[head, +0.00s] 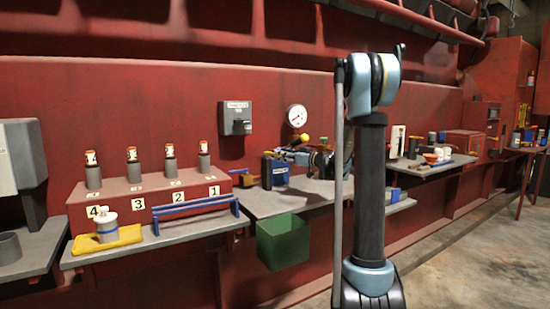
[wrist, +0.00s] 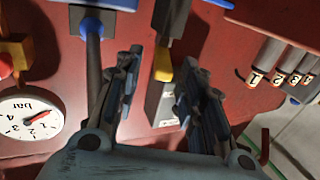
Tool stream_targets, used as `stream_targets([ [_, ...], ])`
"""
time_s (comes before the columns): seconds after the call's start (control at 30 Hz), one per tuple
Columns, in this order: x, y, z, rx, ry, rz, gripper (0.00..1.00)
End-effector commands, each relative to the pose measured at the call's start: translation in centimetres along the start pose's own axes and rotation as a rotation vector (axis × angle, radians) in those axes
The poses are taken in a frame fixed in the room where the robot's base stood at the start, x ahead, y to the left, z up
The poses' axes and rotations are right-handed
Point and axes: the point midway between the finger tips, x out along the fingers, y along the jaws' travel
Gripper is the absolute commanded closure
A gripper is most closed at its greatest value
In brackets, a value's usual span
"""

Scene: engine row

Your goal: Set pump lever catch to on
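A grey wall box (head: 235,118) with a white label and a dark part on its front is mounted on the red wall; I cannot tell whether this is the pump lever catch or how it is set. In the wrist view, a grey block (wrist: 162,108) lies beyond my gripper (wrist: 162,64), with a dark bar ending in a yellow piece (wrist: 163,70) above it. My fingers are apart, one on each side of these parts, with nothing clearly held. In the head view my gripper (head: 284,152) is below and right of the box. A yellow ball (head: 304,138) is close to it.
A pressure gauge (head: 297,115) is on the wall to the right; it also shows upside down in the wrist view (wrist: 28,118). Numbered cylinders stand on a red block (head: 150,190) at left. A green bin (head: 283,242) hangs below the grey shelf (head: 262,206).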

Motion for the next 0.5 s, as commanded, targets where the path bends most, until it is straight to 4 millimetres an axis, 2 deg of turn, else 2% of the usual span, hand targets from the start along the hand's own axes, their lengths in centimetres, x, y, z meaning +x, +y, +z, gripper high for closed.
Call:
stream_targets([
  [0.1,-1.9,0.1,0.0,0.000,0.000,0.003,0.63],
  [0.2,-3.0,0.1,0.0,0.000,0.000,0.002,0.63],
  [0.5,-3.9,0.0,0.1,0.001,0.000,0.000,0.63],
])
